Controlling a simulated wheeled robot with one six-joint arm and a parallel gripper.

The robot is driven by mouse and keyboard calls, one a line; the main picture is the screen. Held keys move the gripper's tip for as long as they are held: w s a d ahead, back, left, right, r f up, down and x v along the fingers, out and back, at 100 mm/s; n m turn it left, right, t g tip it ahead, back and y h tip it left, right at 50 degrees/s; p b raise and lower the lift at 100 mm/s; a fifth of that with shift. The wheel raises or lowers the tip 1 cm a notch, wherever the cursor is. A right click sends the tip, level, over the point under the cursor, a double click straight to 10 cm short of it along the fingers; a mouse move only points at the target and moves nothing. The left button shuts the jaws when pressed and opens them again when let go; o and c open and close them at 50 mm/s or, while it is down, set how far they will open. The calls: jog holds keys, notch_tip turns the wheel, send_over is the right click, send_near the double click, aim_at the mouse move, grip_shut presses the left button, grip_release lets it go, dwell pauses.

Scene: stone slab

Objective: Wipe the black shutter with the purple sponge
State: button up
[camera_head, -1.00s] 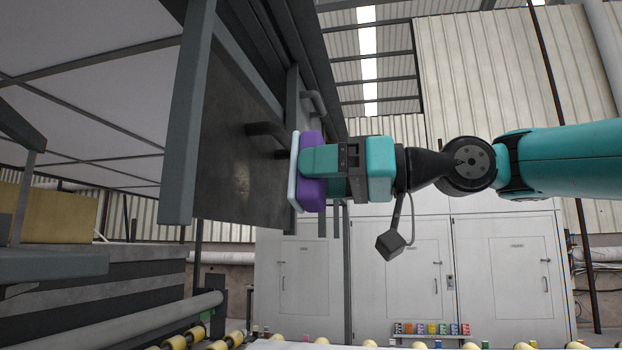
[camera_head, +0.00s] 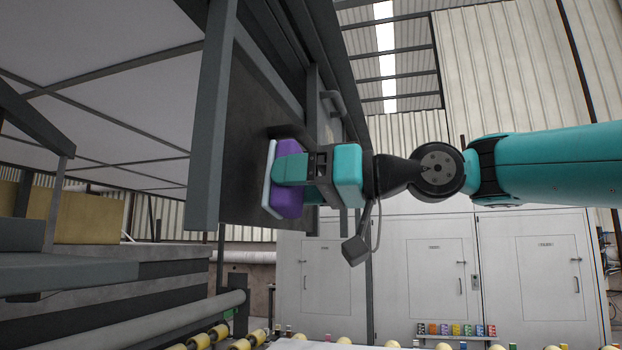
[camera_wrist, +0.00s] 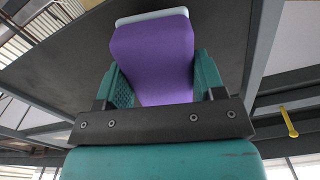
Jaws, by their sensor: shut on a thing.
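The purple sponge (camera_head: 287,200) has a pale layer on its far face. My gripper (camera_head: 291,168) is shut on it, with a teal finger along its side. In the wrist view the sponge (camera_wrist: 153,55) sits between both fingers (camera_wrist: 160,85). The black shutter (camera_head: 248,130) is a dark panel in a grey frame, left of the sponge. The pale face is turned towards the shutter and looks very close to it; I cannot tell if they touch. The shutter also fills much of the wrist view (camera_wrist: 60,75) behind the sponge.
A grey frame post (camera_head: 211,120) stands at the shutter's left edge. White cabinets (camera_head: 435,270) stand behind, and rollers (camera_head: 240,343) run along the bottom.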

jog(key=shift+x, duration=1.05)
dwell(0.6)
jog(key=shift+p, duration=0.3)
jog(key=w+p, duration=0.1)
jog(key=w, duration=0.1)
jog(key=w+d, duration=0.1)
jog(key=shift+w+d+p, duration=0.15)
jog(key=shift+w+p, duration=0.25)
jog(key=shift+s, duration=0.1)
jog(key=shift+s+a+f+b, duration=0.15)
jog(key=shift+s+a+b, duration=0.1)
jog(key=shift+s+b, duration=0.3)
jog(key=shift+s+a+b, duration=0.3)
jog(key=shift+s+b, duration=0.05)
jog(key=shift+s, duration=0.3)
jog(key=shift+s+a+b, duration=0.25)
jog(key=shift+s+b, duration=0.05)
jog(key=shift+s, duration=0.35)
jog(key=shift+d, duration=0.1)
